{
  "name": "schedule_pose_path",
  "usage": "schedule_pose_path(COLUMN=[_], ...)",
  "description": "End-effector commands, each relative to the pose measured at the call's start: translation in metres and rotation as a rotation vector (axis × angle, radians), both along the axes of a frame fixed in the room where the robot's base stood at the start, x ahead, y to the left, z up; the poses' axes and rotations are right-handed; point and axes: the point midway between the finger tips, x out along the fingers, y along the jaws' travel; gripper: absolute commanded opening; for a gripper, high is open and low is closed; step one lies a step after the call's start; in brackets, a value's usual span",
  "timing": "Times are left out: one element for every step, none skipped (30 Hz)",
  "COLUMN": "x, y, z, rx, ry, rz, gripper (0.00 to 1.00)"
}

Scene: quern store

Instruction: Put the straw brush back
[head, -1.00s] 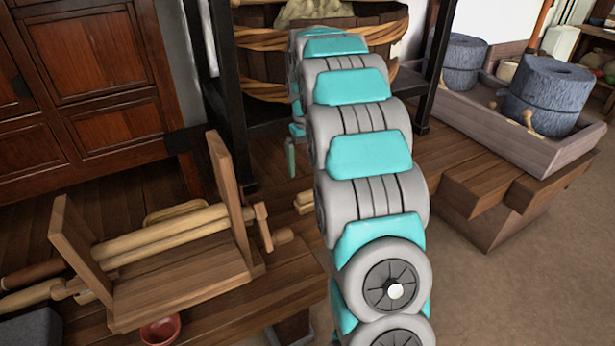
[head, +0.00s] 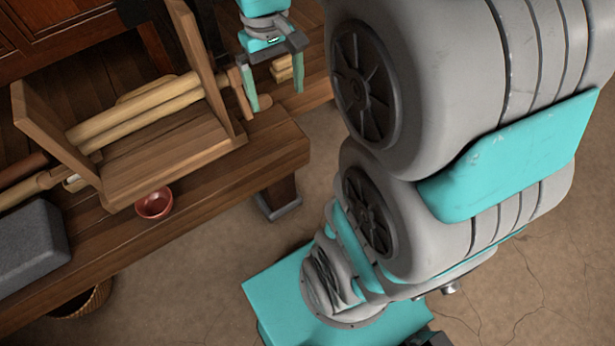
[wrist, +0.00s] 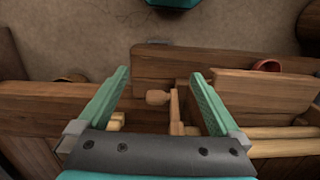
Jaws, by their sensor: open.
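My gripper (head: 274,86) is open and empty, pointing down over the bench beside the right end of a wooden roller frame (head: 170,160). In the wrist view my gripper (wrist: 160,76) has its two teal fingers spread, with a round wooden knob (wrist: 157,97) and an upright wooden bar showing between them, farther down. Small pale wooden pieces (head: 282,68) lie just behind the fingers in the head view; they also show by one finger in the wrist view (wrist: 118,120). I cannot make out a straw brush for certain in either view.
A small red bowl (head: 154,204) stands near the front edge of the bench (head: 225,185). A grey stone block (head: 28,250) is at the left, and a basket (head: 82,300) is below. Wooden cabinet doors stand behind. Open floor lies right of the bench.

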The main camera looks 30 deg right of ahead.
Motion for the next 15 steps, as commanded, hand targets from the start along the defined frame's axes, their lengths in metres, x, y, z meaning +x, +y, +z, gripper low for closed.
schedule_pose_path(x=[-0.023, -0.035, -0.051, -0.064, -0.075, -0.091, -0.102, -0.112, -0.126, -0.135, -0.143, -0.151, -0.158, -0.163, -0.169], y=[0.008, 0.012, 0.017, 0.020, 0.023, 0.027, 0.029, 0.032, 0.034, 0.036, 0.037, 0.038, 0.039, 0.040, 0.040], z=[-0.001, -0.002, -0.004, -0.006, -0.007, -0.011, -0.014, -0.016, -0.019, -0.022, -0.024, -0.027, -0.029, -0.031, -0.033], rx=[0.000, 0.000, -0.001, -0.001, -0.002, -0.003, -0.003, -0.004, -0.005, -0.006, -0.007, -0.008, -0.008, -0.008, -0.008], ry=[0.007, 0.009, 0.016, 0.021, 0.022, 0.030, 0.034, 0.035, 0.041, 0.046, 0.048, 0.049, 0.052, 0.056, 0.061], rz=[0.003, 0.003, 0.003, 0.002, 0.002, 0.004, 0.003, 0.003, 0.004, 0.004, 0.004, 0.004, 0.004, 0.004, 0.004], gripper=[1.00, 1.00, 1.00, 1.00, 1.00, 1.00, 1.00, 1.00, 1.00, 1.00, 1.00, 1.00, 1.00, 1.00, 1.00])
